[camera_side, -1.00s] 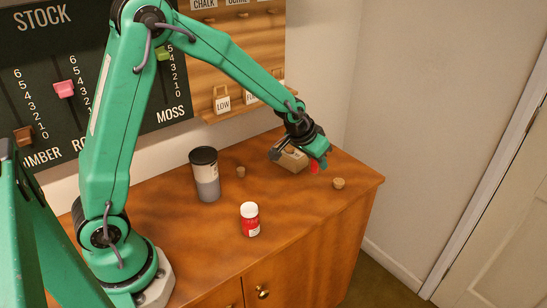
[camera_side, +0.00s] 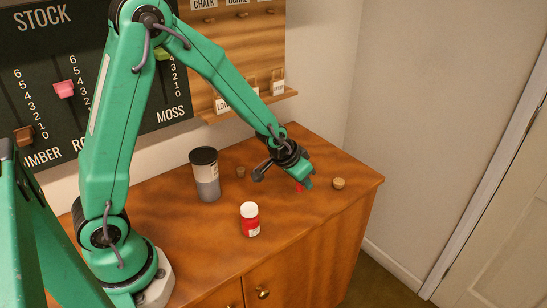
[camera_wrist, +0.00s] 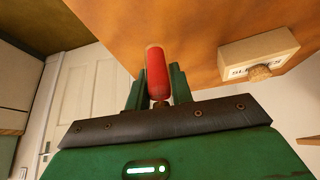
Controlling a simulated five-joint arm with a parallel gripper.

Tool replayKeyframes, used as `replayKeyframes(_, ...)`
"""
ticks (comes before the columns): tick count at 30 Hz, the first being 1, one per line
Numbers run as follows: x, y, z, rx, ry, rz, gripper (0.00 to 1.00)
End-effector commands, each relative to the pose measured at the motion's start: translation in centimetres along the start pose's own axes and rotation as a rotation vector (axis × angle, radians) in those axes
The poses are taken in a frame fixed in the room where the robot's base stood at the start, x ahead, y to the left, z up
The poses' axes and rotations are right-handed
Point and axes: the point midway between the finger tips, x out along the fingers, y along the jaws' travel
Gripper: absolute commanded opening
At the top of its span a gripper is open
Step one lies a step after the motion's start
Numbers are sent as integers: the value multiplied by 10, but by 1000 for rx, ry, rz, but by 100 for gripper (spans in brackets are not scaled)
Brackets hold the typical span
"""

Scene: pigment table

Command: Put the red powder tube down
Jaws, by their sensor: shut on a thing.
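The red powder tube (camera_wrist: 157,75) is in my gripper (camera_wrist: 158,88) in the wrist view, standing out between the two green fingers. In the side view my gripper (camera_side: 304,181) is low over the right part of the wooden cabinet top (camera_side: 215,235). Only a small red bit of the tube (camera_side: 299,188) shows there, below the fingers. My gripper is shut on the tube. I cannot tell whether the tube touches the wood.
A cork (camera_side: 339,183) lies right of my gripper, another (camera_side: 241,171) to its left. A labelled box (camera_wrist: 258,52) appears in the wrist view. A black-lidded canister (camera_side: 204,175) and a white-capped red jar (camera_side: 250,220) stand left. The front right top is clear.

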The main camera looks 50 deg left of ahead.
Motion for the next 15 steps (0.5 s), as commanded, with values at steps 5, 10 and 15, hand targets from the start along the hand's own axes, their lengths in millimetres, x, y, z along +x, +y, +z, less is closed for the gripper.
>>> replayKeyframes(5,8,0,4,0,0,0,0)
replayKeyframes(10,9,0,5,0,0,0,0)
replayKeyframes(15,21,0,12,0,-3,0,0)
